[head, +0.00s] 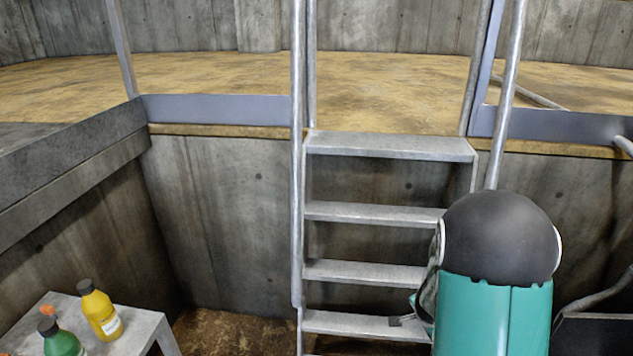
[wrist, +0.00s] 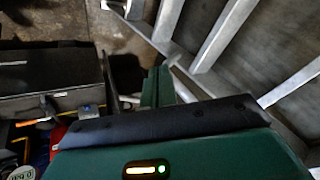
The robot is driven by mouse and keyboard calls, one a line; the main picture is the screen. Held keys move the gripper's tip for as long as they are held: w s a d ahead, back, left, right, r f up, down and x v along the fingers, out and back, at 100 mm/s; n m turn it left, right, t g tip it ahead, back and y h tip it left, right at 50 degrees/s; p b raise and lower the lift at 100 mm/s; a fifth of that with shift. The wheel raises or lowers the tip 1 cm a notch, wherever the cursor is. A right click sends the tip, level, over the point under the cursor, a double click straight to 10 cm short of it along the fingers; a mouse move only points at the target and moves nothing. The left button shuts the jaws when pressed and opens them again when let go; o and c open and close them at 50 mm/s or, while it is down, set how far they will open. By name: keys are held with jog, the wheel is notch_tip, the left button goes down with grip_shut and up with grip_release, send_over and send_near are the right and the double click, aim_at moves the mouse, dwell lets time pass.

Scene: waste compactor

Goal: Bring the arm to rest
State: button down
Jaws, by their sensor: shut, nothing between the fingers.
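My arm, teal with a black rounded joint, stands folded at the right of the head view in front of the ladder. Only a small grey and dark part of my gripper (head: 408,315) shows beside it, near the lowest visible step; the rest is hidden behind the arm. In the wrist view, my gripper (wrist: 158,85) shows two narrow green fingers close together, beyond a dark green housing with a lit indicator. The fingers are shut with nothing between them.
A metal ladder (head: 390,212) with rails leads up to a dirt-covered upper floor (head: 400,95). A grey table (head: 135,330) at lower left bears a yellow bottle (head: 101,312) and a green bottle (head: 60,340).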

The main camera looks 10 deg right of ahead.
jog(key=s+a+r+n+t+y, duration=0.3)
jog(key=a+r+n, duration=0.5)
jog(key=a+r, duration=0.95)
jog(key=s+a+r+n+g, duration=0.1)
jog(key=s+r+n, duration=0.3)
jog(key=s, duration=0.4)
jog(key=s+a+r+n+g, duration=0.1)
jog(key=s+a+r+n, duration=0.2)
jog(key=s+r, duration=0.3)
jog(key=s+n, duration=0.1)
jog(key=s, duration=0.2)
jog(key=shift+a+r+y, duration=0.25)
jog(key=shift+a+y, duration=0.05)
